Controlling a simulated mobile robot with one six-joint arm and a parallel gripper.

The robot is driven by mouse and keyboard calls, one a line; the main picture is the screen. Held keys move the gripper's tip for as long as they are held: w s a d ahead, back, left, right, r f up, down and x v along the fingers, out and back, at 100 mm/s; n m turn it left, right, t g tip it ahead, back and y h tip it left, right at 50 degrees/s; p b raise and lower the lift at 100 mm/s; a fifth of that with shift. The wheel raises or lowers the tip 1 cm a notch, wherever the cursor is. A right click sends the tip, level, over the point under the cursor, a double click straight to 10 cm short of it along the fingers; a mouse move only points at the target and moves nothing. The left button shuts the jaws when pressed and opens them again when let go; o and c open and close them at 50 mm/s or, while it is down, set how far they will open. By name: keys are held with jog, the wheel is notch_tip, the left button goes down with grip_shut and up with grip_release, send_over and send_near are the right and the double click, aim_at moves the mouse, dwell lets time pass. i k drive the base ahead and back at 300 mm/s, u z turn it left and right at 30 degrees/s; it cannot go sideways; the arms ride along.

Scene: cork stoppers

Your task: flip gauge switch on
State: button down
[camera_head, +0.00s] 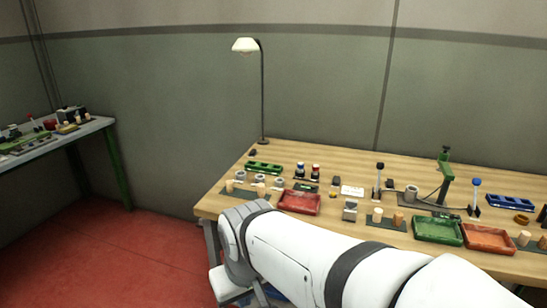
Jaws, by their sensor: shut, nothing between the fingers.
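No gauge or switch can be made out with certainty; the parts on the wooden workbench (345,158) are too small to tell. A small grey box (350,209) stands near the bench's front edge, right of a red tray. A dark upright post device (378,180) stands behind it, and a blue-topped one (476,196) stands farther right. My gripper is out of view.
A red tray (299,203), a green tray (437,231) and an orange-red tray (489,240) line the bench front. Pale corks (377,214) stand on dark mats. A lamp (262,90) rises at the back left. Red floor (120,255) lies clear at left, before a second table (60,138).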

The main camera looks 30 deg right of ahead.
aim_at(336, 179)
jog(key=z, duration=0.7)
jog(key=i, duration=1.25)
jog(key=z, duration=0.75)
jog(key=k, duration=0.8)
jog(key=z, duration=0.2)
jog(key=i, duration=0.9)
jog(key=u, duration=0.05)
